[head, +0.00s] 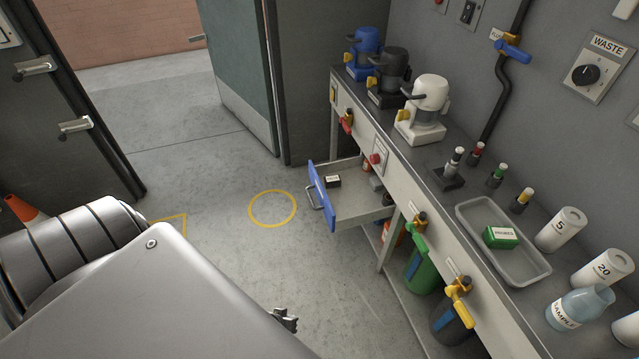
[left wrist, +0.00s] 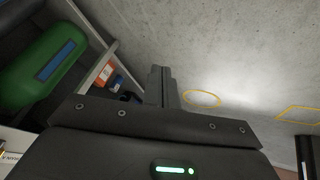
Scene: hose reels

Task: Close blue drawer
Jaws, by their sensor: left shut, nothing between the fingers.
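The blue drawer (head: 321,197) stands pulled out from under the workbench in the head view. Its blue front with a grey handle faces the open floor. A small dark box and a few other small items lie inside it. My left gripper (head: 287,319) shows only its tip low in the head view, nearer to me than the drawer and clear of it. In the left wrist view the left gripper's fingers (left wrist: 160,86) are together with nothing between them. I cannot make out the drawer in that view. My right gripper is not in view.
The workbench (head: 375,143) runs along the right wall, carrying pumps, bottles and a clear tray (head: 470,213).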

